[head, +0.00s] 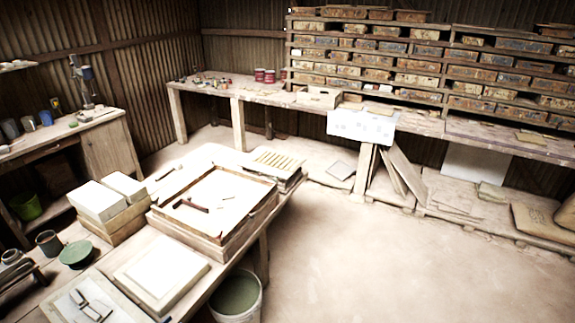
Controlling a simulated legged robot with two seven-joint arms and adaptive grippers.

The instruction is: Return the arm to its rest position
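Neither of my arms and neither gripper shows in the head view, so I cannot see how they are posed. The worktable (228,262) stands at the lower left. On it is a square wooden frame (262,212) around a pale surface with a dark-handled tool (190,205) lying on it. A pale square slab (160,272) lies in front of the frame.
A long bench (480,140) with shelves of boxes (400,60) lines the back wall. The floor (400,270) at right is clear.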

